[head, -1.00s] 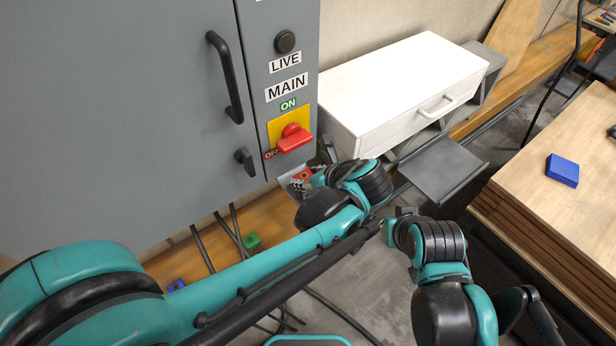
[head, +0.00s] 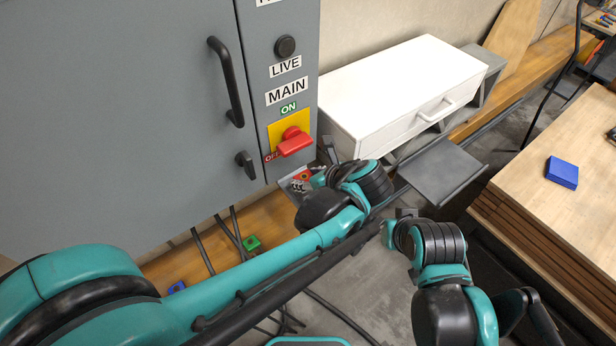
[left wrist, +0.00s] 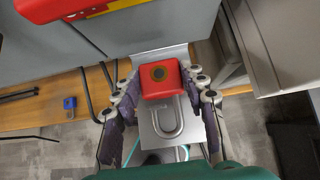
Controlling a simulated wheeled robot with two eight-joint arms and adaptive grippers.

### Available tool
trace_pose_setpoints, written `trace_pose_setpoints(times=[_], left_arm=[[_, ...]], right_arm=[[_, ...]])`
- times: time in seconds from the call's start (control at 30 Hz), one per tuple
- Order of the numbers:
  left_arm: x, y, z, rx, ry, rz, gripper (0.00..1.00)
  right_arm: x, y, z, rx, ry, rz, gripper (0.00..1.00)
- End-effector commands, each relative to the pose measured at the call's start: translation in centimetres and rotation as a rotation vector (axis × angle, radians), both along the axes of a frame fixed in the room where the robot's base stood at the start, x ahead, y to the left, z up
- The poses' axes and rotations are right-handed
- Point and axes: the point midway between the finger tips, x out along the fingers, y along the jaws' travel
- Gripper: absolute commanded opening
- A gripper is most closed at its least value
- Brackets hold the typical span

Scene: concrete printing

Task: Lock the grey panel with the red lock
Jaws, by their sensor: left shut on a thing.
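The grey panel (head: 110,110) fills the left of the head view. Its side strip carries a red rotary switch (head: 295,141) on a yellow plate, between ON and OFF labels. The red lock (left wrist: 160,79) shows in the left wrist view, with its metal shackle toward the bottom of the picture. My left gripper (left wrist: 163,82) is shut on the red lock, with a finger on each side, over a small grey metal shelf (left wrist: 178,55) below the switch. In the head view my left gripper (head: 305,181) is mostly hidden by its wrist. My right gripper (head: 388,232) is small and its fingers are unclear.
A white drawer box (head: 400,95) stands right of the panel, with a grey plate (head: 440,170) in front. A wooden table (head: 560,215) with a blue block (head: 562,172) is at the right. Cables hang below the panel. A black door handle (head: 226,80) sticks out.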

Motion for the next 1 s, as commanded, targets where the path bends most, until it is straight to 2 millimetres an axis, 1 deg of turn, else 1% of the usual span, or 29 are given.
trace_pose_setpoints(times=[1.0], left_arm=[[0.0,0.0,-2.1,0.0,0.0,0.0,0.07]], right_arm=[[0.0,0.0,-1.8,0.0,0.0,0.0,0.4]])
